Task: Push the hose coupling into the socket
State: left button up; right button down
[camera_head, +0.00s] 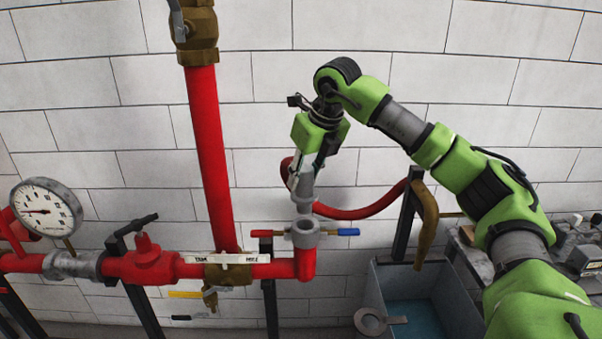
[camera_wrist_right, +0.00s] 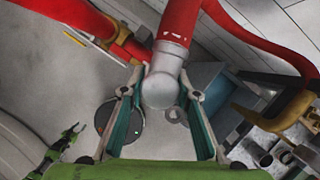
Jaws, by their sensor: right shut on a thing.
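My right gripper (camera_head: 310,170) points down and is shut on the grey hose coupling (camera_head: 304,192). In the right wrist view the coupling (camera_wrist_right: 161,88) sits between the two fingers (camera_wrist_right: 164,120), with the red hose leaving its collar at the top. The grey socket (camera_head: 303,238) faces up on the end of the red pipe, with its round mouth showing. The coupling's lower end is upright over the back of that mouth, very close to the rim. I cannot tell whether they touch. The coupling hides the socket in the wrist view. My left gripper is not in view.
A red lever (camera_head: 268,233) and a blue lever (camera_head: 348,232) stick out from the socket's sides. The red hose (camera_head: 365,211) curves right behind the coupling to a brown bent pipe (camera_head: 428,215). A grey-blue tank (camera_head: 440,282) stands at lower right. A tall red pipe (camera_head: 212,160) rises at left.

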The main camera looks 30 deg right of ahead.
aim_at(308, 197)
jog(key=shift+s+r, duration=0.25)
jog(key=shift+s, duration=0.15)
jog(key=shift+s+r, duration=0.1)
jog(key=shift+s, duration=0.05)
jog(key=shift+f, duration=0.2)
jog(key=shift+w+f+b, duration=0.25)
jog(key=shift+f+b, duration=0.3)
jog(key=shift+b, duration=0.05)
jog(key=shift+s+f+b, duration=0.1)
jog(key=shift+f+b, duration=0.55)
jog(key=shift+f, duration=0.15)
pick_arm(q)
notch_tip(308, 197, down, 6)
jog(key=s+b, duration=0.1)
jog(key=b, duration=0.2)
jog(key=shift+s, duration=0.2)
pick_arm(e)
jog(key=shift+f, duration=2.45)
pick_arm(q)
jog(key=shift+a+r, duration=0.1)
